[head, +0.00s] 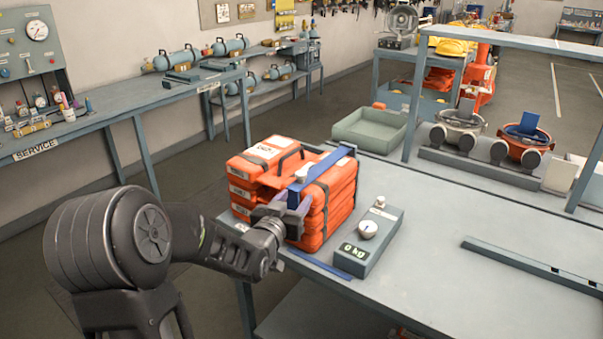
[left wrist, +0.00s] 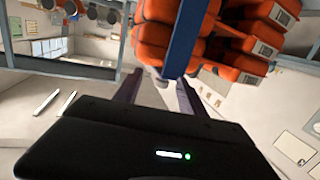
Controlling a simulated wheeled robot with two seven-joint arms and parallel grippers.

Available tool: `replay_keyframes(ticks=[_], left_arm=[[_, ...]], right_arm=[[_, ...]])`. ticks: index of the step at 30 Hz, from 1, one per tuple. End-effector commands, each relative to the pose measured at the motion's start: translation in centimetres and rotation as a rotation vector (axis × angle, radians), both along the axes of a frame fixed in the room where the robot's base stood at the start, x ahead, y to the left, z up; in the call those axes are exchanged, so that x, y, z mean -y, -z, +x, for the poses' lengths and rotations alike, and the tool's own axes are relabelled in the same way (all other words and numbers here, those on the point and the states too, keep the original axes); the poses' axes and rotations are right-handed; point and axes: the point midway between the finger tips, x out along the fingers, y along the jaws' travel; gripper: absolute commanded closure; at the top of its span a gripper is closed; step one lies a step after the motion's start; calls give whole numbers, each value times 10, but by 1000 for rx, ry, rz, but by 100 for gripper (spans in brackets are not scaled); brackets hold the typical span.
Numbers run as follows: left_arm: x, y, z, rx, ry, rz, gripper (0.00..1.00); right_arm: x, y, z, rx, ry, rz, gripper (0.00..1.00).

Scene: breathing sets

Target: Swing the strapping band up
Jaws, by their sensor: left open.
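A blue strapping band (head: 325,170) lies across the top of a stack of orange bags (head: 335,205) on the table's near left corner. A pale knob (head: 301,173) sits at the band's near end. My left gripper (head: 292,194) is open at the near side of the stack, its fingers close to the band's near end. In the left wrist view the band (left wrist: 187,38) runs down toward the open fingers (left wrist: 158,92), with the orange bags (left wrist: 153,38) behind it. I cannot tell whether the fingers touch the band. My right gripper is out of view.
A grey scale (head: 368,243) reading 0 kg stands just right of the stack. A green-grey tray (head: 370,130) is behind it. The table (head: 440,250) is mostly clear right of the scale.

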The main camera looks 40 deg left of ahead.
Motion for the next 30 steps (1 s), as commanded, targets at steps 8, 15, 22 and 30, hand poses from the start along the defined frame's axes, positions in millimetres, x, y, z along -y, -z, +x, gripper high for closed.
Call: replay_keyframes(ticks=[8,15,22,30], left_arm=[[-10,-31,-2,79,-3,56,52],[-11,-30,0,78,-3,55,52],[-17,-31,23,76,-1,55,52],[-28,-31,62,75,-2,55,52]], right_arm=[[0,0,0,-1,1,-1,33],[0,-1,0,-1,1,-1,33],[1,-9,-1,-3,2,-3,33],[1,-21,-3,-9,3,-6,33]])
